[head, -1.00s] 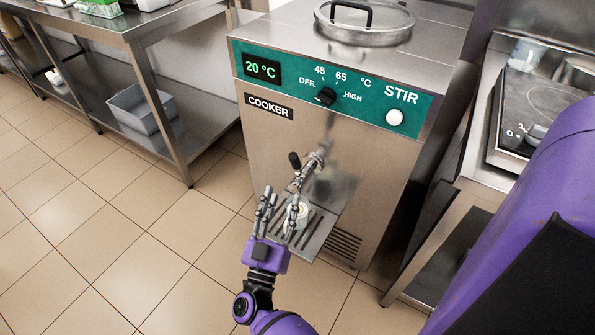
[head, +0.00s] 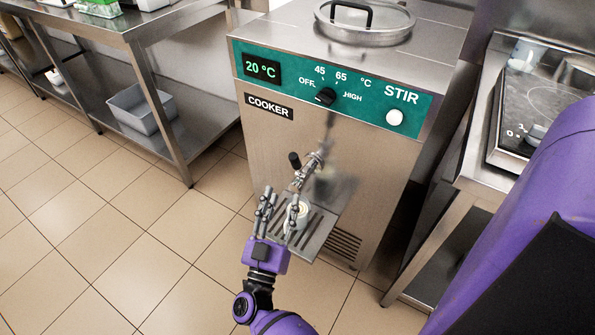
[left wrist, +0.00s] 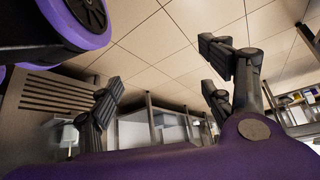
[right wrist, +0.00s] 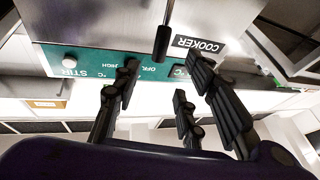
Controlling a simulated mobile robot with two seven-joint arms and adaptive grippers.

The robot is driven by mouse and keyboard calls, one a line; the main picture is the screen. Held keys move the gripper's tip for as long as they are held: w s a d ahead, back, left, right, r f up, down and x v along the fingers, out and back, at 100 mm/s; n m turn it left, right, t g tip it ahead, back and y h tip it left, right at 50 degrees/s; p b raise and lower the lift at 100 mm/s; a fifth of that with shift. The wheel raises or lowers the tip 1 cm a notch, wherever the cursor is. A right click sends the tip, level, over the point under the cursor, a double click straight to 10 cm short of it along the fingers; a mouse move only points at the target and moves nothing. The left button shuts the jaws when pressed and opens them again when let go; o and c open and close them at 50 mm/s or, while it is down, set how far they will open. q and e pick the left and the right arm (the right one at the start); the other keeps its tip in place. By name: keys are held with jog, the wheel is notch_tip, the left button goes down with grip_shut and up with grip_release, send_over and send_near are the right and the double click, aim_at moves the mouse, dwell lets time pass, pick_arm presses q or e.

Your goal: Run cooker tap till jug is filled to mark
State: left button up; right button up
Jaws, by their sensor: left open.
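The cooker (head: 265,150) stands ahead, its green panel reading 20 °C. Its metal tap (head: 312,165), with a black handle (head: 294,160), sticks out from the front above a slotted drip tray (head: 312,240). A pale round thing (head: 303,211) shows on the tray behind my finger; I cannot tell whether it is the jug, nor see a mark or level. My right gripper (head: 281,195) is open, in front of the tray and just below the tap. In the right wrist view the black handle (right wrist: 163,42) appears beyond its spread fingers. My left gripper (left wrist: 160,78) is open and empty.
A steel table (head: 110,28) with a grey bin (head: 138,108) on its lower shelf stands left. A hob (head: 530,100) on a steel stand is to the right. The tiled floor (head: 110,235) at left is clear.

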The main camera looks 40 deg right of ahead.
aim_at(293, 164)
dwell(0.3)
jog(key=w+d+r+g+y+p, duration=0.1)
jog(key=r+p, duration=0.1)
jog(key=p, duration=0.2)
jog(key=w+d+r+g+y+p, duration=0.1)
jog(key=w+d+r+p, duration=0.1)
jog(key=p, duration=0.2)
jog(key=shift+d+g+y, duration=0.25)
jog(key=shift+g+y, duration=0.05)
jog(key=shift+y, duration=0.1)
jog(key=x, duration=0.6)
jog(key=shift+f, duration=0.25)
jog(key=shift+w+d, duration=0.3)
jog(key=shift+d, duration=0.1)
pick_arm(q)
notch_tip(293, 164, up, 7)
jog(key=w+a, duration=0.1)
jog(key=shift+w+r+t, duration=0.15)
jog(key=shift+w+t, duration=0.15)
jog(key=shift+w, duration=0.1)
pick_arm(e)
jog(key=shift+c, duration=0.3)
pick_arm(q)
jog(key=shift+s, duration=0.15)
pick_arm(e)
grip_shut()
